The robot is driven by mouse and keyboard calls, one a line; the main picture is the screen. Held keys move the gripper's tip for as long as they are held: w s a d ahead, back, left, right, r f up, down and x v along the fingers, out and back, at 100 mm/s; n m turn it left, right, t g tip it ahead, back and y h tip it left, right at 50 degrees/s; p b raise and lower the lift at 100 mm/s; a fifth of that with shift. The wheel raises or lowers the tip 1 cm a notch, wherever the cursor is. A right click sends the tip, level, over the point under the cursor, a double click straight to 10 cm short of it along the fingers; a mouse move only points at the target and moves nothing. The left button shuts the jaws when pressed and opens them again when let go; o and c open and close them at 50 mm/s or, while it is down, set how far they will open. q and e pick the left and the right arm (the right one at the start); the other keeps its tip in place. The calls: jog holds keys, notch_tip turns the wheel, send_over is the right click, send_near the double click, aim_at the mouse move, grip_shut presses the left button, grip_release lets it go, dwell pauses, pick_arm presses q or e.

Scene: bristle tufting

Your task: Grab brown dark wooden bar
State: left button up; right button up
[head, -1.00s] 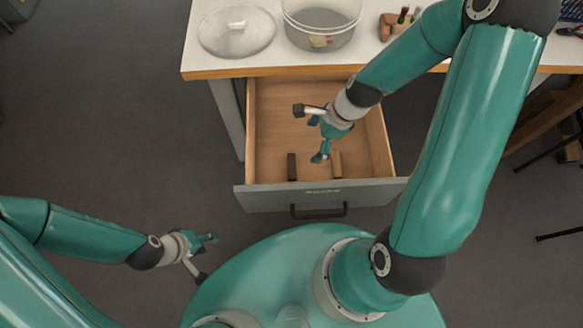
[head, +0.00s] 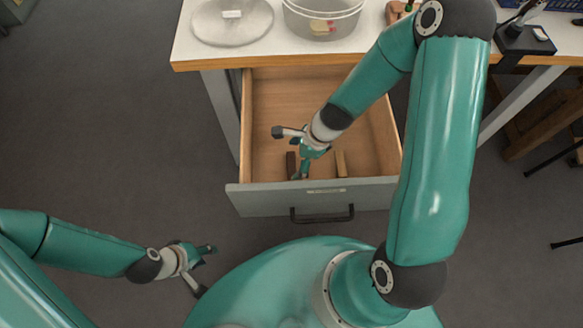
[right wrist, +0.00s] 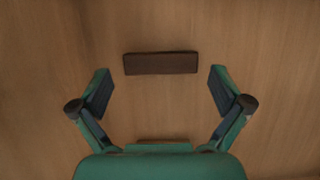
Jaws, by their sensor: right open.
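The dark brown wooden bar (head: 290,165) lies on the floor of the open drawer (head: 374,164), near its front left. The right wrist view shows the bar (right wrist: 160,63) lying crosswise, just ahead of the gap between my fingertips and roughly centred on it. My right gripper (right wrist: 160,88) is open and empty, its fingers spread wider than the bar is long. In the head view my right gripper (head: 304,166) is over the drawer, just right of the bar and partly in front of it. My left gripper (head: 205,255) is outside the drawer at lower left; its fingers are too small to judge.
A lighter wooden bar (head: 341,163) lies in the drawer to the right. On the white tabletop (head: 190,50) stand a clear bowl (head: 322,22) and a round lid (head: 232,24).

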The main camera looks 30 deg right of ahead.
aim_at(291, 165)
jog(key=b+x, duration=0.1)
jog(key=x, duration=0.2)
jog(key=shift+f+b, duration=0.15)
jog(key=shift+b, duration=0.2)
pick_arm(q)
notch_tip(291, 165, down, 3)
jog(key=shift+r, duration=0.2)
pick_arm(e)
jog(key=c, duration=0.7)
